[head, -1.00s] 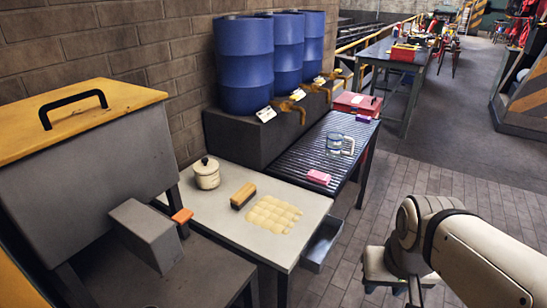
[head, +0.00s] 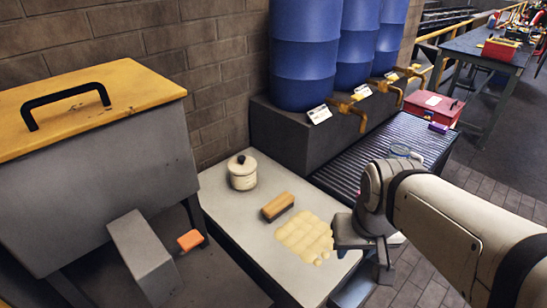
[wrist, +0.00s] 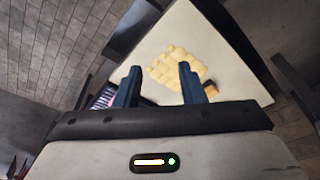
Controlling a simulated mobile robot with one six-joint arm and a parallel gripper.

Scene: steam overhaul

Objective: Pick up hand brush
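The hand brush (head: 277,206), a wooden block with a dark underside, lies on the pale table (head: 228,203) in the head view. It is between the lidded cream pot (head: 242,172) and a yellowish tiled patch (head: 305,236). In the wrist view a small brown piece of the brush (wrist: 211,90) shows beside the right finger, partly hidden by it. My gripper (wrist: 159,82) is open, with nothing between its fingers. In the head view my gripper (head: 384,272) hangs by the table's right edge, apart from the brush, and its fingers show poorly.
A grey bin with a yellow lid (head: 85,115) stands left, with an orange block (head: 190,240) near it. Blue barrels with taps (head: 312,60) stand behind on a dark ledge. A slatted bench (head: 345,165) adjoins the table at the right. The space above the table is clear.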

